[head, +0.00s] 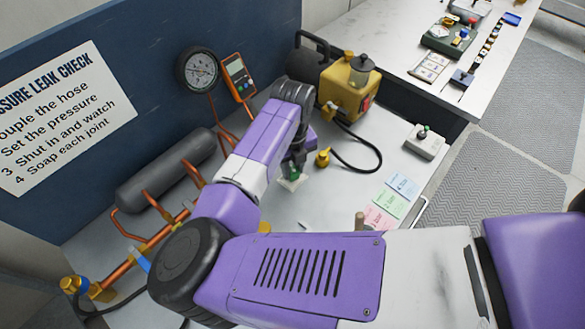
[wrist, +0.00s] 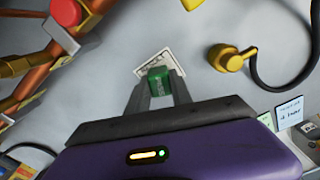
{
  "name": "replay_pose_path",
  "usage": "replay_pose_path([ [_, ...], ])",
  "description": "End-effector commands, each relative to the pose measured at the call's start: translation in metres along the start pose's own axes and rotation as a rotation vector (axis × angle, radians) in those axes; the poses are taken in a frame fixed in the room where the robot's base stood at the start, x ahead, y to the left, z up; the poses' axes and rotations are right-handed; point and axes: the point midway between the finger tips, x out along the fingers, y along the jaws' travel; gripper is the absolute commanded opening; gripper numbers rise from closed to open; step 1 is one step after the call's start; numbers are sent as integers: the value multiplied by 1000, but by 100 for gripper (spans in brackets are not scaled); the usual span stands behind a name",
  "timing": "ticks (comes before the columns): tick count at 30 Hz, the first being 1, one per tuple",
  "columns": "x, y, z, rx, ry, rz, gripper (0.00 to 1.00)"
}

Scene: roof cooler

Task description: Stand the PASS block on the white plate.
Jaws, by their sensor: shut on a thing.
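The PASS block is a small green block (wrist: 163,79) between my fingertips in the wrist view. My gripper (wrist: 160,88) is shut on it. The white plate (wrist: 148,65) is a small pale piece with dark markings on the bench, just beyond and partly behind the block. In the head view the green block (head: 295,174) shows at the tip of my gripper (head: 292,169), over the white plate (head: 291,184). The block's lower end is hidden, so I cannot tell whether it touches the plate.
A brass fitting (head: 323,158) with a black hose lies right of the plate, below a yellow pump (head: 349,92). Copper pipes and a grey cylinder (head: 165,170) stand at left. Coloured cards (head: 390,204) lie at right. The bench around the plate is clear.

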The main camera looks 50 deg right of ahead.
Motion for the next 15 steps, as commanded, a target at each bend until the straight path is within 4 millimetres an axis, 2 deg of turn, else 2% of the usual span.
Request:
replay_pose_path([
  [3,8,0,0,0,0,1,0],
  [13,12,0,0,0,-1,1,0],
  [14,11,0,0,0,-1,1,30],
  [15,11,0,0,0,-1,1,38],
])
